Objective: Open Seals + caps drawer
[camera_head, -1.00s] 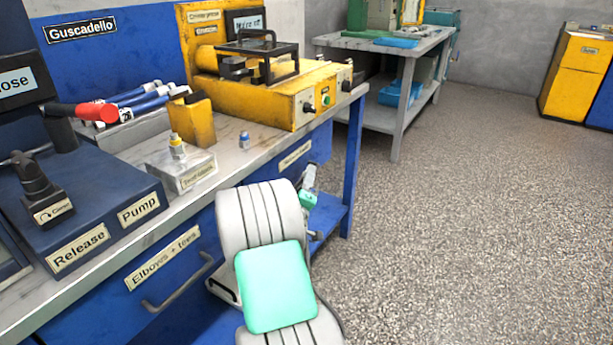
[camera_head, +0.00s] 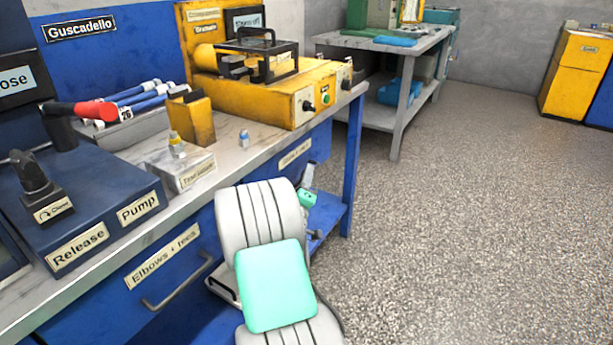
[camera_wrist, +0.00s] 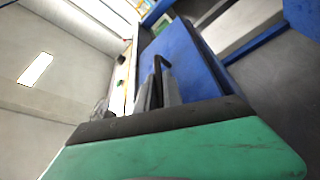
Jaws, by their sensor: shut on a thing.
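The drawer with a small label (camera_head: 295,153), too small to read surely, is under the bench's right part in the head view. Its blue front (camera_wrist: 195,55) fills the upper middle of the wrist view. A dark bar handle (camera_wrist: 160,68) on it meets the grey fingers of my gripper (camera_wrist: 167,92), which is shut on it. I cannot tell whether the drawer stands out from the bench.
The Elbows + tees drawer (camera_head: 163,257) with its bar handle is at the left, close to my arm. A blue lower shelf (camera_head: 328,214) and a bench leg (camera_head: 354,165) are at the right. The speckled floor (camera_head: 460,230) right of the bench is clear.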

